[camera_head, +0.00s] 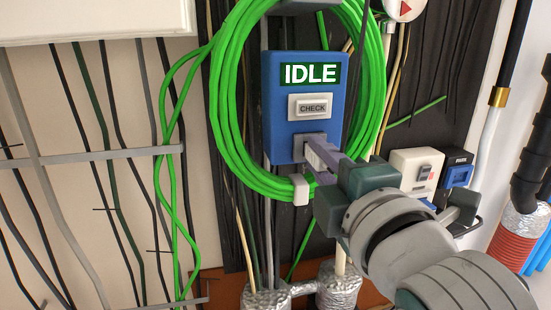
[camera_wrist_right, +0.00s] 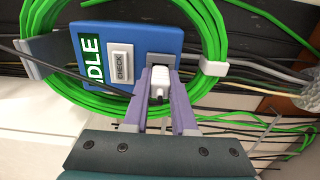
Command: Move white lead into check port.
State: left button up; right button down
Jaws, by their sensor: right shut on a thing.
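The blue check box (camera_head: 281,125) hangs on the dark wall panel and shows IDLE above a CHECK button (camera_head: 310,106). The check port is a grey plate (camera_head: 309,139) low on the box; it also shows in the right wrist view (camera_wrist_right: 160,60). My right gripper (camera_head: 322,156) is shut on the white lead's plug (camera_wrist_right: 160,78), its purple fingers on either side. The plug's front end is at the port; how deep it sits is hidden. My left gripper is not in view.
A thick coil of green cable (camera_head: 223,118) surrounds the blue box, with a white clip (camera_head: 300,190) at its bottom. A white switch box (camera_head: 416,170) and a small dark-blue unit (camera_head: 457,171) are to the right. Silver-wrapped pipes (camera_head: 267,300) stand below.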

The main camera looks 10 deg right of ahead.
dwell(0.3)
jog(key=c, duration=0.6)
grip_release()
jog(key=shift+c, duration=0.2)
jog(key=s+p, duration=0.3)
jog(key=s, duration=0.6)
jog(key=s+d+r+m+g+h+p, duration=0.1)
jog(key=s+d+r+m+g+p, duration=0.15)
jog(key=r+p, duration=0.35)
jog(key=s+d+r+m+g+p, duration=0.1)
jog(key=r+m+g+p, duration=0.15)
jog(key=p, duration=0.55)
jog(key=s+d+r+m+g+h+p, duration=0.1)
jog(key=d+r+m+p, duration=0.1)
jog(key=r+m+p, duration=0.3)
jog(key=s+r+m+g+y+p, duration=0.1)
jog(key=s+r+m+g+p, duration=0.25)
jog(key=s+r+p, duration=0.65)
jog(key=s+r+m+g+y+p, duration=0.1)
jog(key=s+r+m+g+p, duration=0.3)
jog(key=r+p, duration=0.7)
notch_tip(320, 180, up, 33)
jog(key=n+p, duration=0.1)
jog(key=p, duration=3.7)
jog(key=shift+w+g, duration=0.15)
jog(key=shift+g, duration=0.3)
